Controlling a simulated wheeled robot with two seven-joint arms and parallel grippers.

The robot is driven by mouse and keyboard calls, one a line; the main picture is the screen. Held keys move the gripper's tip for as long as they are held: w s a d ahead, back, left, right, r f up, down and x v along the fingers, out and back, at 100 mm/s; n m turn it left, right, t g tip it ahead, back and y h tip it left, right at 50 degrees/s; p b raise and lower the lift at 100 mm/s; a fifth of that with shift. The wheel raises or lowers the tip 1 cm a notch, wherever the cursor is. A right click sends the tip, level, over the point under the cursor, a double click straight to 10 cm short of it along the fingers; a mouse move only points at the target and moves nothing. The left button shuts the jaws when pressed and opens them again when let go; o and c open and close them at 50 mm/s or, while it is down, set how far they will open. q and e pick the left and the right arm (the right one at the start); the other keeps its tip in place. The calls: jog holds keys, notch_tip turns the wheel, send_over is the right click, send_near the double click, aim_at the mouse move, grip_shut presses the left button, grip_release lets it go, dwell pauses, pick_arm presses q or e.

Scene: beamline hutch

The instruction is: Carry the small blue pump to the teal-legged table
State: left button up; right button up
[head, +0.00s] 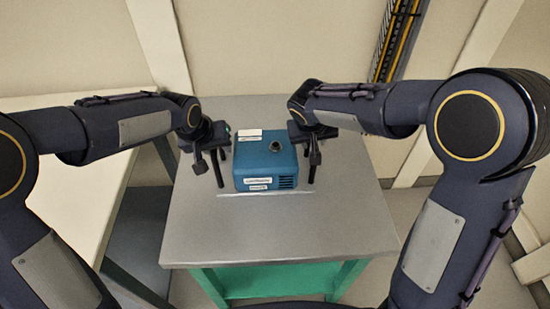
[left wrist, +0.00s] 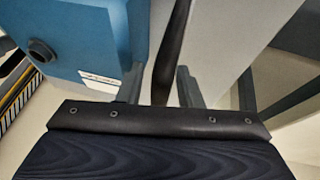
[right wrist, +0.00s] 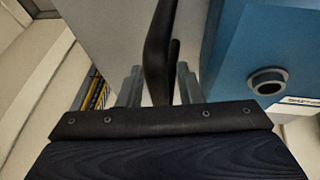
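The small blue pump (head: 266,163) stands upright on the grey top of the teal-legged table (head: 280,236), toward its far half. It has a dark round port on top and white labels. My left gripper (head: 219,181) points down just left of the pump, and my right gripper (head: 310,180) points down just right of it. The pump also shows in the left wrist view (left wrist: 95,40) and the right wrist view (right wrist: 265,45), with a narrow gap to the fingers in each. The pump's underside is hidden.
A pale table (head: 75,215) stands at the left, with a gap between it and the teal-legged table. A yellow and black cable tray (head: 397,40) runs up the back wall. The grey top in front of the pump is clear.

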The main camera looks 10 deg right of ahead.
pick_arm(q)
jog(key=shift+o, duration=0.2)
jog(key=shift+r, duration=0.15)
pick_arm(e)
jog(key=shift+o, duration=0.2)
pick_arm(q)
jog(key=v, duration=1.1)
jog(key=shift+s+r, duration=0.15)
jog(key=shift+r, duration=0.15)
pick_arm(e)
jog(key=v, duration=1.2)
pick_arm(q)
jog(key=shift+a, duration=0.15)
